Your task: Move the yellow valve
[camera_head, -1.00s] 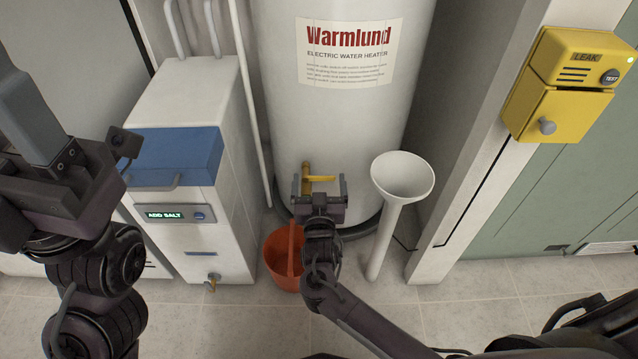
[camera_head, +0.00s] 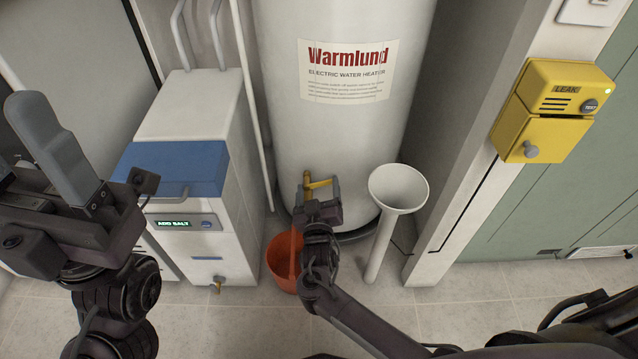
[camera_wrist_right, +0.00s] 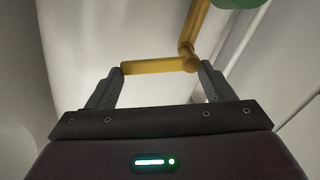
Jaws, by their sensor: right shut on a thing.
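The yellow valve (camera_head: 319,184) sits low on the front of the white water heater (camera_head: 340,135). My right gripper (camera_head: 319,191) is at the valve with its fingers shut on the handle. In the right wrist view the yellow handle (camera_wrist_right: 155,67) spans from one finger to the other, and its stem (camera_wrist_right: 190,35) rises towards a green part at the top edge. My left gripper (camera_head: 55,155) is at the left edge, away from the valve. One grey finger shows clearly, and its opening cannot be judged.
An orange bucket (camera_head: 281,262) stands on the floor below the valve, partly behind my right arm. A white funnel-topped pipe (camera_head: 382,235) stands close to its right. A white and blue softener cabinet (camera_head: 180,168) is at left, a yellow leak box (camera_head: 545,125) at right.

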